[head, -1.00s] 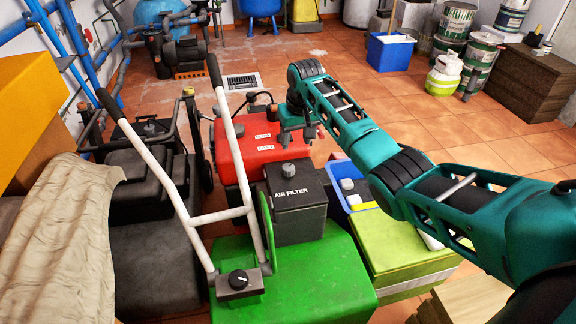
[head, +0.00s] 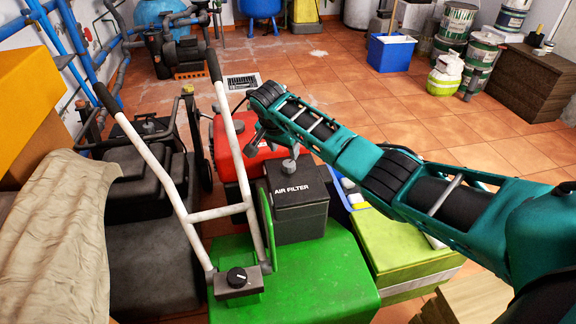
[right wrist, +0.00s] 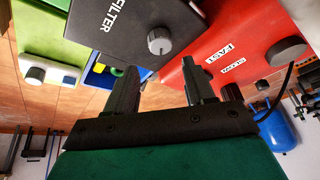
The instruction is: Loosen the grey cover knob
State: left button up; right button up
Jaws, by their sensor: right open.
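The grey cover knob (head: 289,167) stands on top of the black air filter box (head: 300,205), at the middle of the head view. It also shows in the right wrist view (right wrist: 161,40), beyond my fingertips and touched by neither. My right gripper (head: 260,140) is above the red engine cover, just left of and behind the knob in the head view. Its two fingers (right wrist: 160,84) are apart with nothing between them. My left gripper is not in view.
The red engine cover (head: 245,158) adjoins the filter box. White handlebars (head: 148,148) rise at left, with a black dial (head: 237,277) on the green deck (head: 330,275). A blue crate (head: 342,188) and a lime box (head: 400,250) stand at right.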

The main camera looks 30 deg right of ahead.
aim_at(289, 164)
jog(key=b+x, duration=0.3)
jog(key=x, duration=0.4)
jog(key=shift+a, duration=0.15)
jog(key=shift+w+d+f+b, duration=0.15)
jog(key=shift+d+f+b, duration=0.1)
jog(key=shift+f+b, duration=0.25)
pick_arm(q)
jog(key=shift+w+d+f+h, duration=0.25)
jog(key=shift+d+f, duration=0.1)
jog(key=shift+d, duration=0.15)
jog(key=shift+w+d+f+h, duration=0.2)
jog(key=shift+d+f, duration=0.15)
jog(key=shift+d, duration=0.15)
pick_arm(e)
jog(key=shift+f, duration=0.1)
jog(key=shift+c, duration=0.3)
jog(key=c, duration=0.7)
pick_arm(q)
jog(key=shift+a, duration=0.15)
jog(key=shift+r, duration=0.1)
